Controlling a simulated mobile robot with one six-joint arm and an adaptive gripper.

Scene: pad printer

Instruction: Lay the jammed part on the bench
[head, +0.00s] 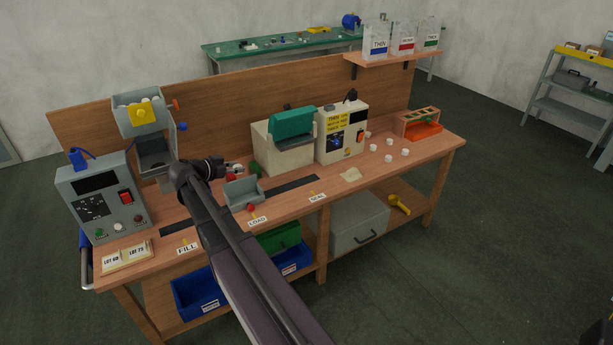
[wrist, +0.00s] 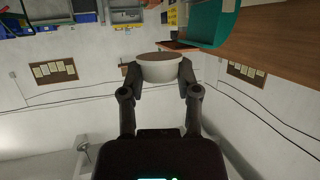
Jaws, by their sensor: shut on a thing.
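My gripper (wrist: 160,78) is shut on a white, cup-shaped part (wrist: 158,72) with a brownish face, held between the two fingertips in the wrist view. In the head view my gripper (head: 236,168) is above the wooden bench (head: 440,148), left of the cream machine (head: 277,152) with the teal cover (head: 291,121). The held part is too small there to make out clearly. The teal cover also shows in the wrist view (wrist: 212,25), to the right of the held part and apart from it.
A grey tray (head: 243,191) sits on the bench near the LOAD label (head: 257,221). A control box (head: 105,197) and a hopper (head: 140,112) stand at left. Several white parts (head: 388,158) lie on the right, near an orange-and-wood rack (head: 418,126). The bench's right front is mostly clear.

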